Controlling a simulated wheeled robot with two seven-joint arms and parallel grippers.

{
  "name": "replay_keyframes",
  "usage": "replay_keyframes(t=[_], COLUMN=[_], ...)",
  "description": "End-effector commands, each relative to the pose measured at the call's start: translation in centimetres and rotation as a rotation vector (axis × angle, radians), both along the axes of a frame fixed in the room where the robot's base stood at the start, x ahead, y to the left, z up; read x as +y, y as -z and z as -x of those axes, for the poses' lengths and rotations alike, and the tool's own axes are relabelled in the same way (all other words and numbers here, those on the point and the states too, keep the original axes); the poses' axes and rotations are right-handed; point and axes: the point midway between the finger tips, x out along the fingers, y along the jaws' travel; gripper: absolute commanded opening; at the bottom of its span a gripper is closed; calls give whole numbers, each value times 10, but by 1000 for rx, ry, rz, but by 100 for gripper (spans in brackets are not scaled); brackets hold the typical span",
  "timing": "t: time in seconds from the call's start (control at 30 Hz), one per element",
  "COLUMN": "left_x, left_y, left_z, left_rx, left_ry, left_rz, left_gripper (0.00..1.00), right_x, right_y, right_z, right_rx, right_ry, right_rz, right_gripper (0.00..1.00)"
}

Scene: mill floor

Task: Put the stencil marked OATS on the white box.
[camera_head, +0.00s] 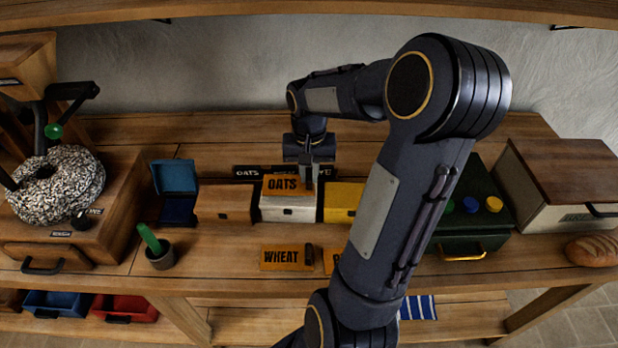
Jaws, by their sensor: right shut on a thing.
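The OATS stencil (281,185) is an orange plate with dark letters. It is at the top of the white box (287,214), which stands in a row of boxes in the middle of the bench. My right gripper (309,184) points down at the right end of the stencil and is shut on it. I cannot tell whether the stencil rests on the box or is held just above it. The WHEAT stencil (281,257) lies on the bench in front. Another orange stencil (331,260) is mostly hidden behind my right arm. My left gripper is not in view.
A wooden box (224,203) stands left of the white box and a yellow box (341,203) right of it. A dark label strip runs behind them. A dark green box (470,220) is at right.

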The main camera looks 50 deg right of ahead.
Motion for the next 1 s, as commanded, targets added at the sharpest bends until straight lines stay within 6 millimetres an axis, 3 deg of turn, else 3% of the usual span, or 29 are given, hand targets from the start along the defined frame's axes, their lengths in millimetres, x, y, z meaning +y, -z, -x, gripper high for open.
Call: replay_keyframes(t=[0.17,0.57,0.6,0.73,1.0], left_x=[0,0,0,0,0], left_y=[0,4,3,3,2], left_z=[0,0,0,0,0], left_rx=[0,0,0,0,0], left_ry=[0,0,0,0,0], left_rz=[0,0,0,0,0], left_gripper=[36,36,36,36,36], right_x=[1,1,1,1,1], right_y=[22,28,26,26,25], right_z=[1,1,1,1,1], right_rx=[2,1,2,2,2], right_ry=[-2,-1,-1,-1,-1], right_rz=[-2,-2,-2,-2,-2], right_gripper=[0,0,19,36,36])
